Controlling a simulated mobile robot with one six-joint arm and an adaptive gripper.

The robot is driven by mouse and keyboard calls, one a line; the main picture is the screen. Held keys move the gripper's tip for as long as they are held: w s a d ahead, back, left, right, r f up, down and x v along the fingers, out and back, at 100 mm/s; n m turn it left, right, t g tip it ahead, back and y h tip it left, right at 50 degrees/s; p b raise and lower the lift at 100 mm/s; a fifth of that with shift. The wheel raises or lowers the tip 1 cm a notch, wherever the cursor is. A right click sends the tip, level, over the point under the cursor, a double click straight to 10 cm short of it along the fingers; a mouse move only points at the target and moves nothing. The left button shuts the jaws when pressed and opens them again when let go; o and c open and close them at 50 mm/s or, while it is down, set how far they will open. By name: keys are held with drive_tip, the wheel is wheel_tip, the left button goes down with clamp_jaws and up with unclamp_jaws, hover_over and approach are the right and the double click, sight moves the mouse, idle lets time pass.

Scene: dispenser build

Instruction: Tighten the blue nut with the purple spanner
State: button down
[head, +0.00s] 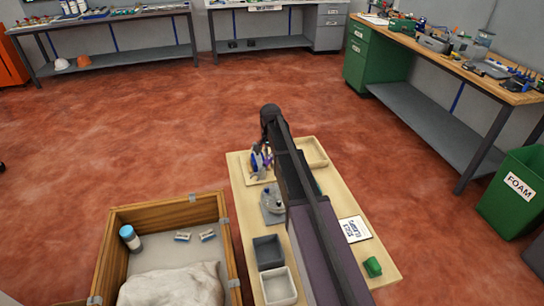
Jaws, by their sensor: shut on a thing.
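My arm reaches over a light wooden table and hides part of it. My gripper (266,147) hangs down at the far left of the table, small and partly hidden by the arm. A small purple piece, looking like part of the purple spanner (268,154), shows at its tip, and the gripper appears shut on it. Blue and white parts (257,163) stand right beside it on a pale tray (246,174). The blue nut cannot be told apart there. Whether the spanner touches it cannot be seen.
On the table (383,264) are a grey clear-topped item (272,205), a dark grey bin (268,252), a light bin (279,287), a white sign (354,229), a green block (373,267) and another tray (315,152). A wooden crate (160,207) stands left. Red floor surrounds the table.

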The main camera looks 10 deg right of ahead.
drive_tip(key=n, duration=0.1)
drive_tip(key=s+n, duration=0.1)
drive_tip(key=n, duration=0.1)
drive_tip(key=shift+r+n, duration=0.1)
drive_tip(key=shift+n, duration=0.2)
drive_tip(key=shift+f+b, duration=0.3)
drive_tip(key=shift+f, duration=0.05)
idle(0.4)
drive_tip(key=shift+w+f+b, duration=0.1)
drive_tip(key=shift+f+b, duration=0.75)
drive_tip(key=shift+f, duration=0.05)
drive_tip(key=shift+f+b, duration=1.25)
drive_tip(key=shift+b, duration=0.05)
idle(1.1)
drive_tip(key=shift+d, duration=0.2)
idle(0.4)
drive_tip(key=shift+s+d+m, duration=0.55)
drive_tip(key=shift+d+m, duration=0.35)
drive_tip(key=shift+m, duration=0.2)
drive_tip(key=shift+s+d, duration=0.2)
